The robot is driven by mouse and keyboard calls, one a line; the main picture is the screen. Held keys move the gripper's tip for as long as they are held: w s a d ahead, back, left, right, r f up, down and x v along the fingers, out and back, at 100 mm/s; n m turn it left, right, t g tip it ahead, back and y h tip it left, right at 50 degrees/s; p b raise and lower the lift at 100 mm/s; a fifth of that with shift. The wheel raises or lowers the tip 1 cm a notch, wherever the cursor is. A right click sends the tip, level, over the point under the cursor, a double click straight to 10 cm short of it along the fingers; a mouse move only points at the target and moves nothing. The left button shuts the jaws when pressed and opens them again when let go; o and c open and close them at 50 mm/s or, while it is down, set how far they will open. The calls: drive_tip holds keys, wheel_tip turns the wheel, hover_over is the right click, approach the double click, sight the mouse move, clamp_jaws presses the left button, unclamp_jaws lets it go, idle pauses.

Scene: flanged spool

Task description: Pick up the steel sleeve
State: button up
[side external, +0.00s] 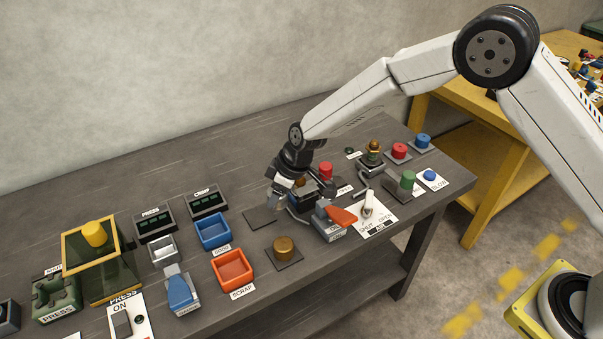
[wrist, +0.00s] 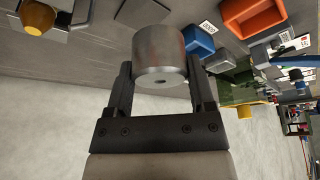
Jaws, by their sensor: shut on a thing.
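The steel sleeve (wrist: 160,52) is a grey metal cylinder with a small dark hole in its near end face. In the wrist view it sits between the two black fingers of my gripper (wrist: 160,72), one finger on each side, and the gripper is shut on it. In the side view my gripper (side external: 284,198) is low over the middle of the dark bench. There the sleeve is too small and too covered to make out surely.
A flat dark pad (side external: 260,217) lies bare left of the gripper. A brass cylinder (side external: 284,246) stands on a pad in front. Blue (side external: 213,231) and orange (side external: 232,268) bins stand left. An orange-handled clamp (side external: 340,216) is close on the right. Yellow-framed press (side external: 91,262) stands far left.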

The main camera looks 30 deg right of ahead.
drive_tip(key=s+d+r, duration=0.2)
drive_tip(key=s+r, duration=0.1)
drive_tip(key=s, duration=0.3)
drive_tip(key=shift+s, duration=0.1)
drive_tip(key=shift+d, duration=0.1)
idle(0.6)
drive_tip(key=d+r, duration=0.9)
drive_tip(key=d, duration=0.1)
drive_tip(key=shift+w+a+f, duration=0.35)
drive_tip(key=shift+w+f, duration=1.2)
drive_tip(key=shift+w, duration=0.55)
drive_tip(key=shift+w+a+f, duration=0.35)
drive_tip(key=shift+w+f, duration=1.2)
drive_tip(key=shift+w, duration=0.6)
drive_tip(key=shift+w+a+f, duration=0.35)
drive_tip(key=shift+w+f, duration=1.2)
drive_tip(key=shift+w, duration=0.55)
